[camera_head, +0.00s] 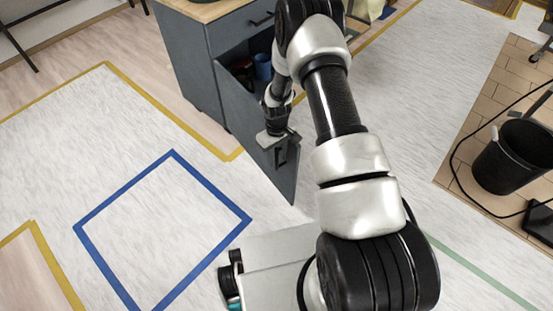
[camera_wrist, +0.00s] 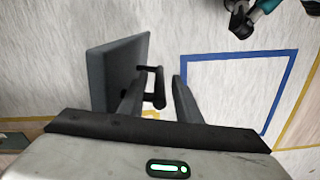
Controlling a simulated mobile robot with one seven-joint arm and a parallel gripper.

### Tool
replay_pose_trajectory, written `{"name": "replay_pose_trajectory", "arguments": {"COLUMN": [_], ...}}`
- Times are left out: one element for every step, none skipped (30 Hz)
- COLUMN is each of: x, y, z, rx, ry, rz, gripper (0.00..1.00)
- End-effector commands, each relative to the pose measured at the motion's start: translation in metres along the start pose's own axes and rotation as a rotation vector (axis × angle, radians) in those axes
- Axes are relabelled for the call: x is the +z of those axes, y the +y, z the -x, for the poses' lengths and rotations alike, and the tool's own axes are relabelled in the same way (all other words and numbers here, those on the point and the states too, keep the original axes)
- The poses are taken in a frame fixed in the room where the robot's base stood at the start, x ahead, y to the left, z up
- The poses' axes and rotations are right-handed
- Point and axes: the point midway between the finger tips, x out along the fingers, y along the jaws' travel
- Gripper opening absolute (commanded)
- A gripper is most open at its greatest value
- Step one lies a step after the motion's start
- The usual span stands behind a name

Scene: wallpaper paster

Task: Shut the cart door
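The cart (camera_head: 190,60) is dark blue-grey with a wooden top. Its door (camera_head: 262,130) stands open, swung out toward me. The door's black handle (camera_head: 280,157) is on the near part of the panel. My gripper (camera_head: 284,146) is at the door beside the handle, and its fingers are hard to make out in the head view. In the wrist view the door (camera_wrist: 112,72) is on the left. The handle (camera_wrist: 158,88) shows between the two spread fingers of my gripper (camera_wrist: 160,76), with a gap to the right finger. Contact with the handle is unclear.
Dark and blue items, including a blue cup (camera_head: 263,66), sit inside the cart. A blue tape square (camera_head: 172,153) and yellow tape lines mark the pale floor on the left. A black bin (camera_head: 512,158) stands at the right with a cable around it. The floor near the door is clear.

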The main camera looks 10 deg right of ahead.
Motion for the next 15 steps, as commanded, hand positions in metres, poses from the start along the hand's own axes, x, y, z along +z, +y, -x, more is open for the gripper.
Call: {"name": "replay_pose_trajectory", "arguments": {"x": [-0.0002, -0.0004, -0.0006, -0.0006, -0.0006, -0.0006, -0.0006, -0.0006, -0.0006, -0.0006, -0.0005, -0.0005, -0.0005, -0.0005, -0.0004], "y": [0.0001, 0.0002, 0.0003, 0.0003, 0.0003, 0.0004, 0.0004, 0.0004, 0.0004, 0.0004, 0.0004, 0.0004, 0.0004, 0.0004, 0.0004], "z": [-0.0044, -0.0057, -0.0069, -0.0075, -0.0079, -0.0081, -0.0082, -0.0081, -0.008, -0.0079, -0.0079, -0.0079, -0.0079, -0.0079, -0.0079], "rx": [0.0, 0.001, 0.001, 0.001, 0.001, 0.001, 0.001, 0.001, 0.001, 0.001, 0.001, 0.001, 0.001, 0.001, 0.001], "ry": [0.0, 0.001, 0.001, 0.001, 0.001, 0.001, 0.001, 0.001, 0.001, 0.001, 0.001, 0.001, 0.001, 0.001, 0.001], "rz": [0.0, 0.0, 0.0, 0.0, 0.0, 0.0, 0.0, 0.0, 0.0, 0.0, 0.0, 0.0, 0.0, 0.0, 0.0], "gripper": [0.31, 0.31, 0.31, 0.31, 0.31, 0.31, 0.31, 0.31, 0.31, 0.31, 0.31, 0.29, 0.24, 0.19, 0.12]}}
